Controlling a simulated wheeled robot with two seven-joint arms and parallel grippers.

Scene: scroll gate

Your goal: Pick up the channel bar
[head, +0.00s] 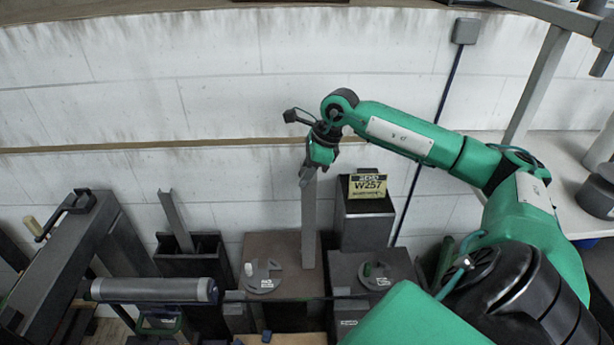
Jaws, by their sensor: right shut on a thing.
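My right gripper (307,178) hangs at the end of my green arm and is shut on the top end of a long grey bar (309,222). The bar is upright, and its lower end comes down at a brown block; I cannot tell whether it touches. From this side I cannot make out its full profile. A second upright grey bar (175,220) with a channel-like profile leans in a dark open-topped holder (190,262) to the left. My left gripper does not show.
A box with a yellow W257 sign (367,187) stands right of the held bar. Round grey plates (264,276) and (375,276) lie on blocks. A grey roller (155,290) and dark frame (75,255) are at left. A white wall is behind.

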